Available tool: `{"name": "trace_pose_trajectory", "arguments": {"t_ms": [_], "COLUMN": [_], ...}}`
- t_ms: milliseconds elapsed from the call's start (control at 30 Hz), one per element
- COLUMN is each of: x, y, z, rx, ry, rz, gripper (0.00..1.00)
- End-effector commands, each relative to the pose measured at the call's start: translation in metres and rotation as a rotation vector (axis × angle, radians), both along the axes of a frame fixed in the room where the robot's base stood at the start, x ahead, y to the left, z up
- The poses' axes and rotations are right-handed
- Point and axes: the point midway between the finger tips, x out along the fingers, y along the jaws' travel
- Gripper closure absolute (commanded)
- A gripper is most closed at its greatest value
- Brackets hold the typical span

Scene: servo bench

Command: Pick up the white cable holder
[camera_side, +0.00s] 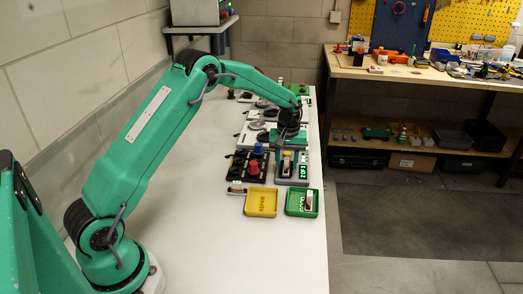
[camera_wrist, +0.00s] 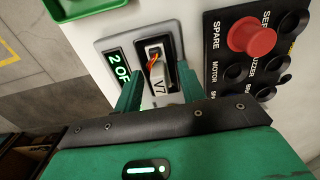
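The white cable holder (camera_wrist: 158,74), marked V7 and with orange and yellow at its far end, sits in a dark slot of a pale panel (camera_wrist: 97,33) in the wrist view. In the side view the holder (camera_side: 286,166) is a small upright white and orange piece below my gripper. My gripper (camera_wrist: 160,82) is open, with one green finger on each side of the holder. Whether either finger touches it I cannot tell.
A green lit display (camera_wrist: 119,67) lies left of the slot. A black panel (camera_wrist: 258,65) with a red button (camera_wrist: 252,36) and dark knobs stands close on the right. A yellow tray (camera_side: 250,213) and a green tray (camera_side: 289,209) holding a white piece lie in front.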

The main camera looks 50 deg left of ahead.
Motion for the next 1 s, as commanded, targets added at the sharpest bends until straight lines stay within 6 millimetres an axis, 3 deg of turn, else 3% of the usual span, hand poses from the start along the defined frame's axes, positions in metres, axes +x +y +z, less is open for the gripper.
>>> {"name": "trace_pose_trajectory", "arguments": {"t_ms": [67,267,300,733,1000], "x": [0.000,0.000,0.000,0.000,0.001], "y": [0.000,0.000,0.000,0.000,0.000], "z": [0.000,0.000,0.000,0.005,0.031], "rx": [0.000,0.000,0.000,0.000,0.001], "ry": [0.000,0.000,0.000,-0.001,-0.005], "rz": [0.000,0.000,0.000,0.000,0.000], "gripper": [0.60,0.97,1.00,1.00,1.00]}}
